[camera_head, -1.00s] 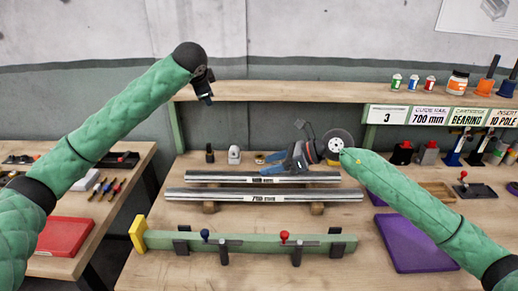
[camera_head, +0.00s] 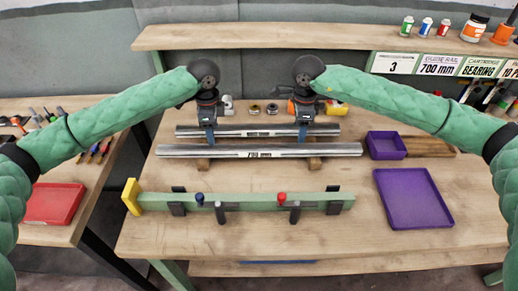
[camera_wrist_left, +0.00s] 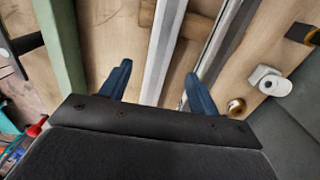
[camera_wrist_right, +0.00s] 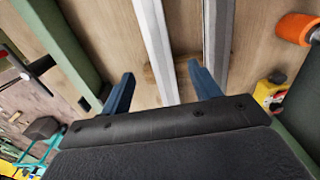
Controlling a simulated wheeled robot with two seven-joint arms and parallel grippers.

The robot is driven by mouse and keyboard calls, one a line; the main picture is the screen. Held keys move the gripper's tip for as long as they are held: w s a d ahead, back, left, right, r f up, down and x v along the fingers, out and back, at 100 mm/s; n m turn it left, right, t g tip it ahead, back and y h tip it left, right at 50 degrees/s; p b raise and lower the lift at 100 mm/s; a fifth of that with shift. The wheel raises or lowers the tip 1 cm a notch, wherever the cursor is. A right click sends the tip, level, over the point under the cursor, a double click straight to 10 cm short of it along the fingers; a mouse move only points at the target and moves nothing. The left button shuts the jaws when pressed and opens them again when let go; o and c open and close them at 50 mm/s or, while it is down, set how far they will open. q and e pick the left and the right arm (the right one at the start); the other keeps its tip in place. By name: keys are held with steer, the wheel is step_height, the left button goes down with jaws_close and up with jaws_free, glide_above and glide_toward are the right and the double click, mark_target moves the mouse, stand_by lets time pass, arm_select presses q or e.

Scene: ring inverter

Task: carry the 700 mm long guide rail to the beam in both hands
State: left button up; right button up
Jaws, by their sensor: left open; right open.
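The green beam (camera_head: 250,201) with a yellow end plate lies in front of both. My left gripper (camera_head: 210,139) and right gripper (camera_head: 303,137) hang fingers-down over the rails, open and empty. In the left wrist view the long rail (camera_wrist_left: 160,55) appears between the fingers; the right wrist view shows the same rail (camera_wrist_right: 154,40) between the fingers. The grippers look apart from it, above.
The beam carries dark brackets and clamps with blue and red knobs. A purple tray (camera_head: 413,199) and a smaller purple bin (camera_head: 386,147) stand at the right. A wooden shelf (camera_head: 260,38) runs behind. A red tray (camera_head: 54,204) is on the left table.

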mark_target(216, 147)
arm_select(q)
steer(key=shift+f, duration=3.9)
arm_select(e)
steer(key=shift+f, duration=3.9)
arm_select(q)
jaws_close()
arm_select(e)
jaws_close()
arm_select(q)
steer(key=shift+r, duration=0.1)
arm_select(e)
steer(key=shift+r, duration=0.1)
